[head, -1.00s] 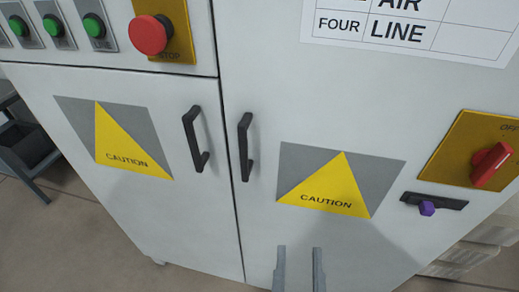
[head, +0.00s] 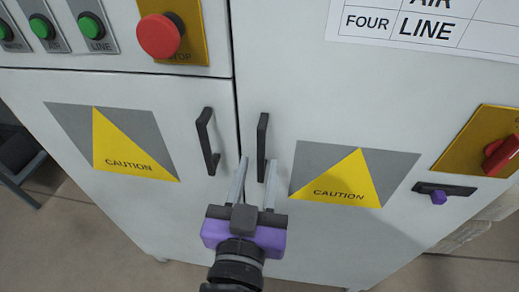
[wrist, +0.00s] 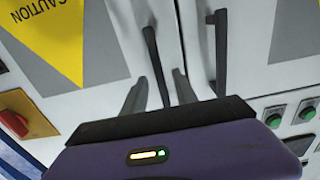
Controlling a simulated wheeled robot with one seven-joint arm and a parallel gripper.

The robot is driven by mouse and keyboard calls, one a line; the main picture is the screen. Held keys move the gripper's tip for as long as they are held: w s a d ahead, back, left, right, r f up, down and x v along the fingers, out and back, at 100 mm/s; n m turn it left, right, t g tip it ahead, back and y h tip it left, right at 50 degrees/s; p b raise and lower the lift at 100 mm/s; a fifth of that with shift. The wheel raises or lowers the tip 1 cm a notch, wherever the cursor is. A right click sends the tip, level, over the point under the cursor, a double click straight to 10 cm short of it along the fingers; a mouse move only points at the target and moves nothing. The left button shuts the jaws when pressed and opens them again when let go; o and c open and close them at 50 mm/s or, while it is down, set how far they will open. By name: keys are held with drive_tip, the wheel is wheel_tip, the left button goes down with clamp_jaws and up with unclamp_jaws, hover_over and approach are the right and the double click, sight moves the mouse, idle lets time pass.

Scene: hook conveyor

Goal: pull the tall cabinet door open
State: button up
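The tall cabinet door (head: 300,105) is the light grey right-hand door, and it is shut. Its black vertical bar handle (head: 262,135) is near its left edge. The handle also shows in the wrist view (wrist: 151,48), where the picture is upside down. My purple and grey gripper (head: 258,160) is open in front of the lower part of this handle. In the wrist view (wrist: 158,88) the handle's near end lies between the two grey fingers, with gaps on both sides. I cannot tell how deep the fingers reach around it.
A shorter left door with its own black handle (head: 208,140) is close beside the seam. A red stop button (head: 159,36) and green buttons are above it. A red switch (head: 502,153) and a purple-knobbed latch (head: 438,197) are on the right door.

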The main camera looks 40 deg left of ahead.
sight(261, 159)
drive_tip(key=shift+p+x, duration=0.35)
drive_tip(key=shift+x, duration=1.7)
drive_tip(key=shift+d, duration=0.1)
clamp_jaws()
